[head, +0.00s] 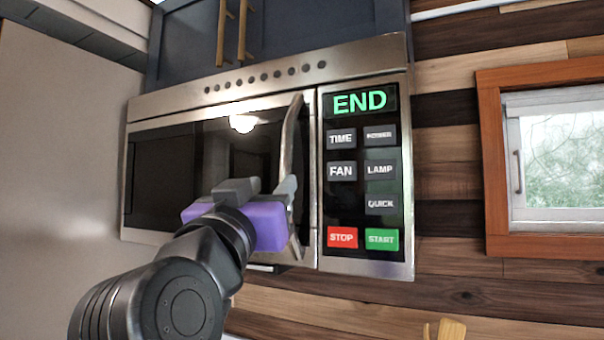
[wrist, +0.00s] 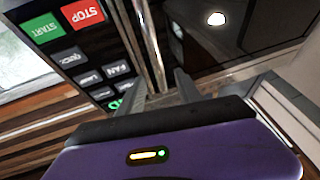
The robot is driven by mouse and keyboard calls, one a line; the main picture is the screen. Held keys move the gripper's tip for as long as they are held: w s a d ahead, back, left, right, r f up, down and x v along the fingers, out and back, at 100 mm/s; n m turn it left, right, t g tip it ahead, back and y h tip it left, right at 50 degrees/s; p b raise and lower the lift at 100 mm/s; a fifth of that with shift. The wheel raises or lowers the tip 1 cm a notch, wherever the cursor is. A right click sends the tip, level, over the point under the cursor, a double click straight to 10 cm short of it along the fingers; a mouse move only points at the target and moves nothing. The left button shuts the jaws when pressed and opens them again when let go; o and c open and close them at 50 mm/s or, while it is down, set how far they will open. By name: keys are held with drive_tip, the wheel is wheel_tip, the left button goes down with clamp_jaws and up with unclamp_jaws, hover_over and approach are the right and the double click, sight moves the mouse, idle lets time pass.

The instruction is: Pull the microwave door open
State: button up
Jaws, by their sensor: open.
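The microwave (head: 224,175) is a steel unit with a dark glass door, mounted under the cabinets in the head view. Its door looks shut, flush with the control panel. The curved steel door handle (head: 290,140) runs vertically along the door's right side. My gripper (head: 272,186), with a purple body, is at the handle's lower half and hides part of the door. In the wrist view my gripper (wrist: 161,82) is open, and the handle (wrist: 151,40) runs down between its two grey fingers. I cannot tell whether either finger touches it.
The control panel (head: 363,180) right of the handle shows END above several buttons. Dark cabinets (head: 285,30) with brass handles are above. A pale panel (head: 55,170) stands at left. An orange-framed window (head: 493,160) is on the wood wall at right.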

sight(283, 175)
drive_tip(key=shift+w+d+r, duration=0.2)
drive_tip(key=shift+w+d, duration=0.05)
drive_tip(key=shift+w, duration=0.15)
drive_tip(key=p+x, duration=0.3)
drive_tip(key=x, duration=0.3)
drive_tip(key=shift+w, duration=0.4)
clamp_jaws()
idle(0.8)
